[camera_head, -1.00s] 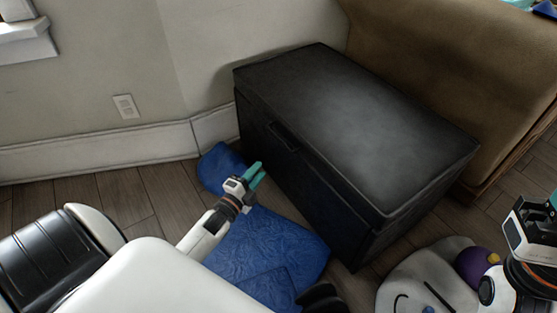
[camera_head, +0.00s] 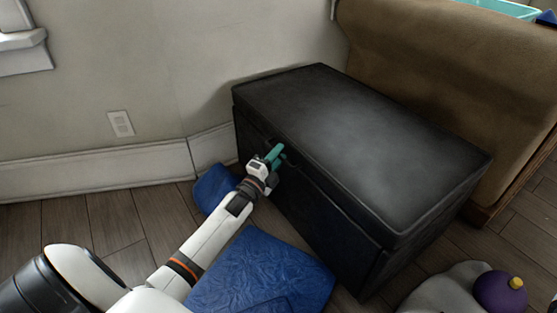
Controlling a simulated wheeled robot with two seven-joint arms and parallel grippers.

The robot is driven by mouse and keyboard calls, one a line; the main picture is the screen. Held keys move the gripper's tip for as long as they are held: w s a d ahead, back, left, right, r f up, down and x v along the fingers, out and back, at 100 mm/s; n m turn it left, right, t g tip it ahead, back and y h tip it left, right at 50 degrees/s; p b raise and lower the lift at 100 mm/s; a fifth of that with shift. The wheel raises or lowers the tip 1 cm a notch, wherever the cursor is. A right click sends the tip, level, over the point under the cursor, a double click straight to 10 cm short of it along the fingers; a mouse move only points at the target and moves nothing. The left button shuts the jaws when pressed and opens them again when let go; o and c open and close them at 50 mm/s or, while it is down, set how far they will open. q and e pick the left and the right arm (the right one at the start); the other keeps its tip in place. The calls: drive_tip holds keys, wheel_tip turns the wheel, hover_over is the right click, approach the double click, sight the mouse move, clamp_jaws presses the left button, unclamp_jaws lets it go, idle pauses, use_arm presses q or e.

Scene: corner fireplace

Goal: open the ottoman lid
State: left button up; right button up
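The black ottoman (camera_head: 340,225) stands against the wall with its lid (camera_head: 365,140) down. A handle or latch sits on its front face near the top left edge, now mostly hidden by my gripper. My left gripper (camera_head: 275,155) is at that spot, its teal fingertips close to the front of the ottoman just under the lid's edge. I cannot tell whether the fingers touch it, or whether they are open or shut. My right gripper is out of view.
A blue crumpled cushion or cloth (camera_head: 265,270) lies on the wooden floor before the ottoman. A brown sofa-like piece (camera_head: 440,75) stands right behind it. A grey soft object (camera_head: 440,290) and a purple round object (camera_head: 499,291) lie at the lower right.

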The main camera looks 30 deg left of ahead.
use_arm(q)
drive_tip(key=shift+w+r, duration=0.1)
drive_tip(key=shift+w, duration=0.2)
clamp_jaws()
drive_tip(key=shift+r, duration=0.1)
